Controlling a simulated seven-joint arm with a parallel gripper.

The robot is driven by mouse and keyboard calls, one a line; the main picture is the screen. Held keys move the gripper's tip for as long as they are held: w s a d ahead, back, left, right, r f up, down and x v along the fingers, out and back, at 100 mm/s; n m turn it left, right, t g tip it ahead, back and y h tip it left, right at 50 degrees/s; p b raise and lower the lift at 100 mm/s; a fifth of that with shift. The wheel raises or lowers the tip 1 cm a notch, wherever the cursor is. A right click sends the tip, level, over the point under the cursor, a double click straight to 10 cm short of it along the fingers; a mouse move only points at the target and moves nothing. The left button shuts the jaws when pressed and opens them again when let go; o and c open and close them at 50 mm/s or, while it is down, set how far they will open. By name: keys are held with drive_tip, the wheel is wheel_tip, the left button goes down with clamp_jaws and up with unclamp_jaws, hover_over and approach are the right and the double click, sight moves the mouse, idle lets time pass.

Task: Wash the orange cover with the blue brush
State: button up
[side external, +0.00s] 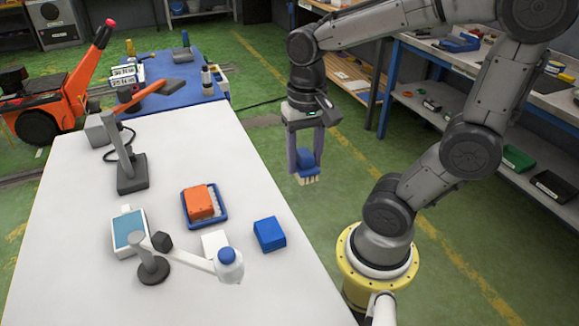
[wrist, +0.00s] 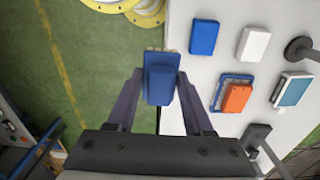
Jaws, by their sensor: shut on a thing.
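The orange cover (side external: 201,202) lies in a blue tray (side external: 222,217) on the white table. Both also show at the right of the wrist view, the cover (wrist: 237,98) and the tray (wrist: 217,102). My gripper (side external: 306,165) is shut on the blue brush (side external: 308,161), whose pale bristles point down. In the wrist view the brush (wrist: 160,84) sits between the two fingers. My gripper holds it in the air beyond the table's right edge, over the green floor, apart from the cover.
On the white table (side external: 75,240) stand a blue block (side external: 269,234), a white block (side external: 215,243), a blue-screened device (side external: 129,231), a grey stand (side external: 131,172) and a jointed lamp-like arm (side external: 190,258). A blue table (side external: 180,90) stands behind. Shelves (side external: 480,130) stand at right.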

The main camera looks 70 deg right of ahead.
idle(0.3)
drive_tip(key=w+a+r+m, duration=0.15)
drive_tip(key=w+r, duration=0.25)
drive_tip(key=w, duration=0.7)
drive_tip(key=w+a+r, duration=0.3)
drive_tip(key=w, duration=0.8)
drive_tip(key=w+a+f+n, duration=0.1)
drive_tip(key=w+a+f, duration=0.2)
drive_tip(key=a, duration=0.2)
drive_tip(key=w+a+f+n, duration=0.1)
drive_tip(key=w+a+f, duration=0.3)
drive_tip(key=a, duration=0.1)
drive_tip(key=w+a+f+n, duration=0.1)
drive_tip(key=w+a+f, duration=0.2)
drive_tip(key=a+f, duration=0.1)
drive_tip(key=shift+w+a, duration=0.25)
drive_tip(key=shift+a, duration=0.6)
